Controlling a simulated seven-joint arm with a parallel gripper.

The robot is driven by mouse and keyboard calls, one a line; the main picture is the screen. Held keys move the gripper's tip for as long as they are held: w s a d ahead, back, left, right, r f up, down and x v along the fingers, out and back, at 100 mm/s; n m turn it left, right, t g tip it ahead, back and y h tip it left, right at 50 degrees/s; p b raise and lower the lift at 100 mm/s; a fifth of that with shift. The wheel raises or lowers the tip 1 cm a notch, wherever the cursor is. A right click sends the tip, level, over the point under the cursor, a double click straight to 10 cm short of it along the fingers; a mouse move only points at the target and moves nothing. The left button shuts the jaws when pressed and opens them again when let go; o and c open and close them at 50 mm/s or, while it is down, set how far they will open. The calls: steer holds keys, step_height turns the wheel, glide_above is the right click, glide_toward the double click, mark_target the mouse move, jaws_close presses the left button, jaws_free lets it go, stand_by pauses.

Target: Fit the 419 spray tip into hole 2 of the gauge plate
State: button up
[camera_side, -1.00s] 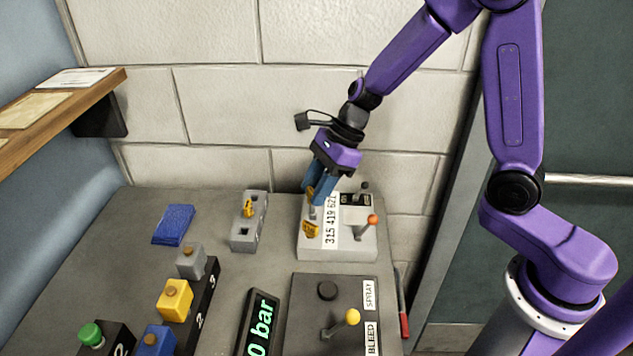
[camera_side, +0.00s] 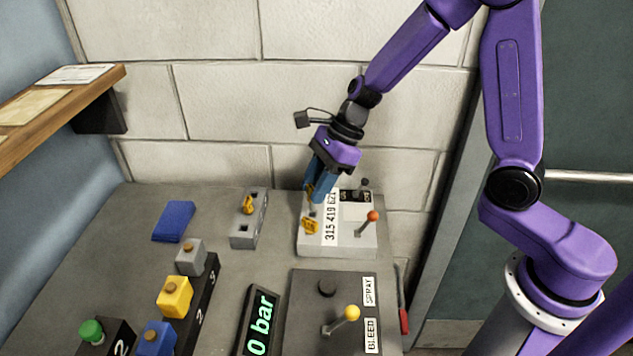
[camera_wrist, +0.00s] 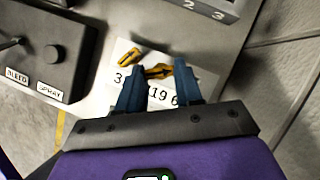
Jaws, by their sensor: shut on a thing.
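My gripper (camera_wrist: 160,68) is shut on the yellow 419 spray tip (camera_wrist: 159,72), in line with the middle number of the white label; the tip also shows between my fingers in the side view (camera_side: 309,191). It is at the tip rack (camera_side: 312,251); whether its lower end is clear of the rack I cannot tell. Another yellow tip (camera_side: 310,227) stands at the 315 end. The grey gauge plate (camera_side: 243,240) is left of the rack, with a yellow tip (camera_side: 248,205) in it and an open hole near its front. Its 2 and 3 markings show in the wrist view (camera_wrist: 205,8).
An orange-knobbed lever (camera_side: 372,217) stands on the rack's right side. In front are the spray and bleed box (camera_side: 300,310) and a pressure display (camera_side: 261,325). Coloured blocks (camera_side: 174,298) and a blue pad (camera_side: 174,221) lie left. The wall is close behind.

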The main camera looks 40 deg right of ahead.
steer(key=shift+f, duration=1.95)
stand_by(0.9)
steer(key=o, duration=1.4)
steer(key=shift+v, duration=3.55)
